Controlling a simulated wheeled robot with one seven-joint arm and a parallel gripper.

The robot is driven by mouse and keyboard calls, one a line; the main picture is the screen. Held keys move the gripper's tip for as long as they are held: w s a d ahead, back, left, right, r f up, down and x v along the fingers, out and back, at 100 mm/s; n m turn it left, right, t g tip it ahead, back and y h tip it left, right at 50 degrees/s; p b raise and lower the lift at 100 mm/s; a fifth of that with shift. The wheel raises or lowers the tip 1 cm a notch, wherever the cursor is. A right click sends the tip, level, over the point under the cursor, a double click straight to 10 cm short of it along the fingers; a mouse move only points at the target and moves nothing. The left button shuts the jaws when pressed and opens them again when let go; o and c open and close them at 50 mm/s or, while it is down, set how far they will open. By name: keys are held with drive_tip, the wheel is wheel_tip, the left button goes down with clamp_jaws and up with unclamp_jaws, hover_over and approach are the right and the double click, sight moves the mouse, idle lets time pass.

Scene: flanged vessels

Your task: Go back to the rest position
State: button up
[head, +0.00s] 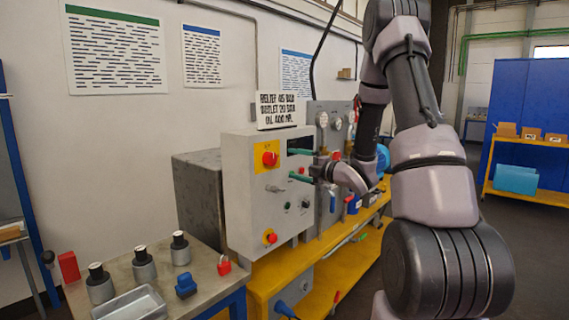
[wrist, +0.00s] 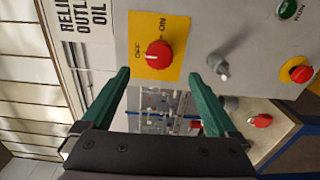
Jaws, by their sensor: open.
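My gripper (head: 297,165) is at the end of my raised arm, in front of the light grey control box (head: 238,200). Its two green fingers are apart with nothing between them, and they point left toward the box. In the wrist view the open fingers (wrist: 160,76) frame the lower edge of the box face. A red rotary switch (wrist: 158,55) on a yellow ON/OFF plate is just beyond the fingertips; it also shows in the head view (head: 270,159). I cannot tell the exact gap, but no finger visibly grips the switch.
A metal side table (head: 205,290) at lower left holds several dark-topped cylinders, a blue part (head: 186,285) and a red padlock (head: 224,265). The yellow bench (head: 345,262) runs under the boxes. A sign (head: 277,110) stands on the box. Open floor lies right, before blue shelving (head: 520,100).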

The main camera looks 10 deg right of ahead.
drive_tip(key=shift+v, duration=1.05)
drive_tip(key=s+d+r+m+g+h, duration=0.1)
drive_tip(key=s+d+r+m+h, duration=0.2)
drive_tip(key=r+m+h, duration=0.4)
drive_tip(key=s+d+r+m+h, duration=0.2)
drive_tip(key=d+r+m+h, duration=0.25)
drive_tip(key=m, duration=0.45)
drive_tip(key=s+a+r+m+g+y, duration=0.1)
drive_tip(key=s+a+m+g, duration=0.2)
drive_tip(key=s, duration=1)
drive_tip(key=s+a+r+m+g+y, duration=0.1)
drive_tip(key=s+a+m, duration=0.4)
drive_tip(key=s+m, duration=0.5)
drive_tip(key=s+g+y, duration=0.1)
drive_tip(key=s+g, duration=0.1)
drive_tip(key=shift+s+a+r, duration=0.2)
drive_tip(key=shift+s+a, duration=0.15)
drive_tip(key=shift+a, duration=0.05)
